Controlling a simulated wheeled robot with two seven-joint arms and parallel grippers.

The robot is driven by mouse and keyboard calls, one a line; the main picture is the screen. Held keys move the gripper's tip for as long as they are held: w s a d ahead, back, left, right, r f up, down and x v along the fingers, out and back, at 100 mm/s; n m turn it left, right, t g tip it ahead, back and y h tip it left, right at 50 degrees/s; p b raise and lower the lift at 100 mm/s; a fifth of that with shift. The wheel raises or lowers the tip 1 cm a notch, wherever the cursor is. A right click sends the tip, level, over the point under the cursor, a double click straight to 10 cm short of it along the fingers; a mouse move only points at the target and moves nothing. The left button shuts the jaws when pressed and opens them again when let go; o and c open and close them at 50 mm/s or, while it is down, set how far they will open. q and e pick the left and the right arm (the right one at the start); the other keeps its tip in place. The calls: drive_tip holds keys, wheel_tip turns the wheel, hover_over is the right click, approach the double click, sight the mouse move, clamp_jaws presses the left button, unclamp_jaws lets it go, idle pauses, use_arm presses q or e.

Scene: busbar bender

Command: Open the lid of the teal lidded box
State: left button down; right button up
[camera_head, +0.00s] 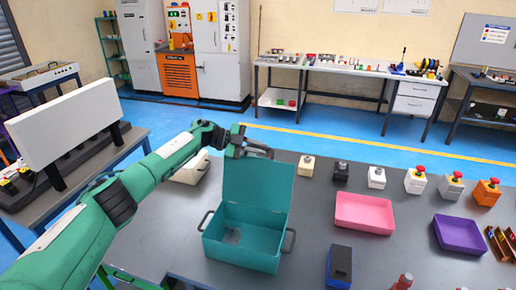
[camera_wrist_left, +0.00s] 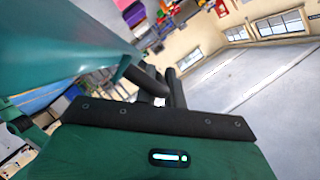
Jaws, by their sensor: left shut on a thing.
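The teal lidded box (camera_head: 243,245) stands on the grey table with its lid (camera_head: 260,188) raised about upright at the back. The inside of the box shows and looks mostly empty. My left gripper (camera_head: 266,153) is at the top edge of the lid, shut on it. In the left wrist view the dark fingers of my left gripper (camera_wrist_left: 160,90) meet a large teal surface, the lid (camera_wrist_left: 65,45). The exact contact between fingers and lid is partly hidden. My right gripper is not in view.
A pink tray (camera_head: 364,213) and a purple tray (camera_head: 460,234) lie to the right of the box. A blue-and-black device (camera_head: 339,267) is near its front right. Several button and switch boxes line the table's back. A white panel (camera_head: 66,125) stands at left.

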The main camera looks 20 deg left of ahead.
use_arm(q)
drive_tip(key=shift+f, duration=0.15)
drive_tip(key=c, duration=1.8)
unclamp_jaws()
drive_tip(key=shift+w, duration=0.1)
drive_tip(key=shift+o, duration=0.2)
drive_tip(key=shift+a, duration=0.25)
drive_tip(key=b+v, duration=0.5)
drive_tip(key=v, duration=0.8)
drive_tip(key=shift+a, duration=0.15)
